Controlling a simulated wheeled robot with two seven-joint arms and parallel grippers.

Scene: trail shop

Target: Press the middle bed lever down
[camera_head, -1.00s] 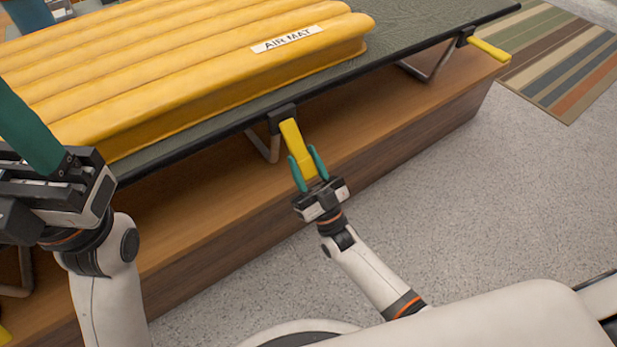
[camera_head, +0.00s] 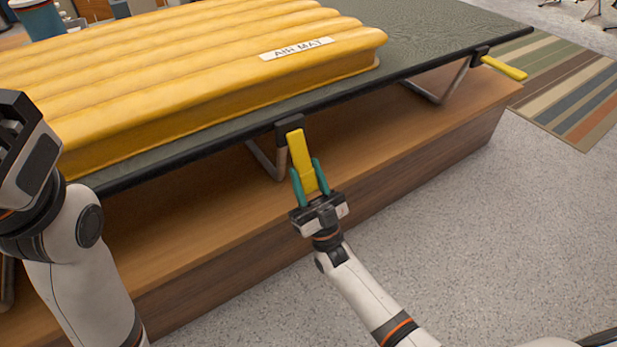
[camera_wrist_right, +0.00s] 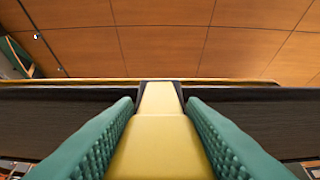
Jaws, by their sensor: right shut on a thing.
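The middle bed lever (camera_head: 300,150) is a yellow bar hinged at a dark bracket (camera_head: 288,126) on the cot's near edge. In the head view it slopes down from the bracket towards me. My right gripper (camera_head: 309,177) has its green fingers on both sides of the lever's free end, shut on it. In the right wrist view the lever (camera_wrist_right: 159,135) lies between the two green pads and runs to the bracket. My left gripper (camera_head: 22,135) is at the left edge, partly cut off; its fingers are not visible.
The cot (camera_head: 440,45) carries a yellow air mat (camera_head: 190,70) and stands on a wooden platform (camera_head: 220,205). Another yellow lever (camera_head: 503,68) sticks out at the cot's right end. A striped rug (camera_head: 570,90) lies beyond. The grey floor at right is clear.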

